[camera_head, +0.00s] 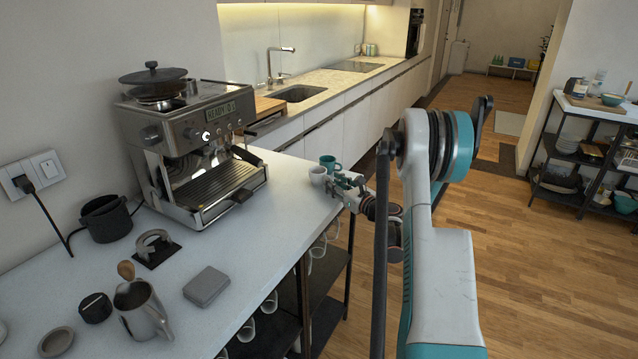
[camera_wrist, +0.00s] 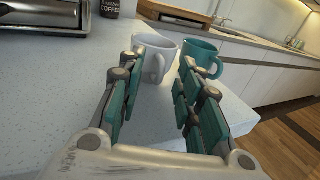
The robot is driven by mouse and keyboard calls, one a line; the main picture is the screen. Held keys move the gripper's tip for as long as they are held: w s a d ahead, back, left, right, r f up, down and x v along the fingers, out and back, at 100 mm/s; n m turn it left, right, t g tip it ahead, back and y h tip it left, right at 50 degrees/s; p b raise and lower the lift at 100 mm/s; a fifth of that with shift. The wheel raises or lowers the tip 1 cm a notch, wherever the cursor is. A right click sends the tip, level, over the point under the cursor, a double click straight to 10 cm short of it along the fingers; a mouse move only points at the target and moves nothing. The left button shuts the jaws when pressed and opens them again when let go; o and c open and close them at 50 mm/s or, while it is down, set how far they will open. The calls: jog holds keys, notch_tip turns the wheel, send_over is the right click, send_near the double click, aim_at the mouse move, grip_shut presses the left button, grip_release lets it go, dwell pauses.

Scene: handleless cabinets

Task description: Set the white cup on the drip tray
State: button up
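The white cup (camera_head: 317,175) stands upright near the counter's right edge. In the wrist view, the white cup (camera_wrist: 155,48) is just ahead of my gripper, its handle facing me between the fingertips. My gripper (camera_head: 338,184) is open, with its two teal-padded fingers (camera_wrist: 158,72) spread apart; I cannot tell whether they touch the cup. The drip tray (camera_head: 214,187) is the ridged metal tray at the front of the espresso machine (camera_head: 190,120), left of the cup. The tray looks empty.
A teal mug (camera_head: 330,162) stands close beside the white cup, to its right in the wrist view (camera_wrist: 201,57). The counter (camera_head: 265,205) is clear between cup and machine. A steel pitcher (camera_head: 140,308) and grey box (camera_head: 206,286) sit nearer the front.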

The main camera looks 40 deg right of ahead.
jog(key=shift+w, duration=0.35)
jog(key=shift+c, duration=0.2)
grip_shut()
jog(key=shift+r, duration=0.15)
